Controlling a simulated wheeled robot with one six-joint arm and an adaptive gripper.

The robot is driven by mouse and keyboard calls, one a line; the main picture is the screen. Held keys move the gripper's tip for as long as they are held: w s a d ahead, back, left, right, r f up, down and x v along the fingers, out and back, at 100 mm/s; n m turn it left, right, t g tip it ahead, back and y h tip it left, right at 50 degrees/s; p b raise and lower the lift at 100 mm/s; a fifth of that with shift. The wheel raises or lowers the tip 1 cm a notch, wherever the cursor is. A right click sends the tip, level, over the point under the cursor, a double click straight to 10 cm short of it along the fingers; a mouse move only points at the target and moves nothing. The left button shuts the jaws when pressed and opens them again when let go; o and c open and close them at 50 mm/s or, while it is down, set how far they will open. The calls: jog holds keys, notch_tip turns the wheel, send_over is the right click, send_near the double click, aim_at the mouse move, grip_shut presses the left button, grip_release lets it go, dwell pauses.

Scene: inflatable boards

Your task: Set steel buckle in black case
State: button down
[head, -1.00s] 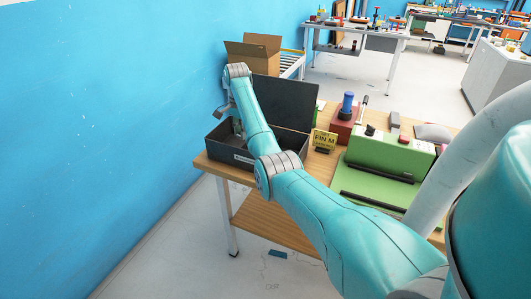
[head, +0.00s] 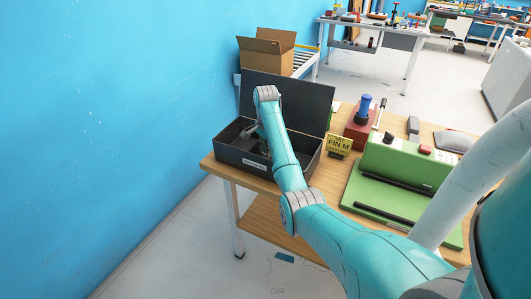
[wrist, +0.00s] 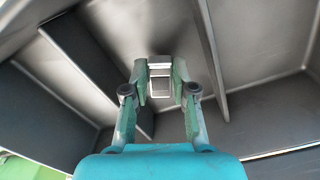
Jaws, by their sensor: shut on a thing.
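The black case (head: 236,158) stands open on the wooden table, its lid (head: 300,100) raised at the back. In the wrist view its grey inside is split by a left divider (wrist: 85,65) and a right divider (wrist: 210,60). My gripper (wrist: 160,80) is shut on the steel buckle (wrist: 160,66), a small bright rectangular frame between the fingertips. The buckle shows between the two dividers, over the middle compartment; I cannot tell whether it touches the floor. In the head view my gripper (head: 252,130) is at the case opening, and the buckle is hidden.
A yellow sign (head: 339,146) stands close right of the case. Beyond are a red block with a blue-handled tool (head: 362,122) and a green machine (head: 395,165). A cardboard box (head: 266,53) is behind the lid. The blue wall is close on the left.

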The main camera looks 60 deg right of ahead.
jog(key=shift+f, duration=1)
jog(key=shift+f, duration=0.15)
jog(key=c, duration=0.9)
grip_release()
jog(key=shift+c, duration=0.2)
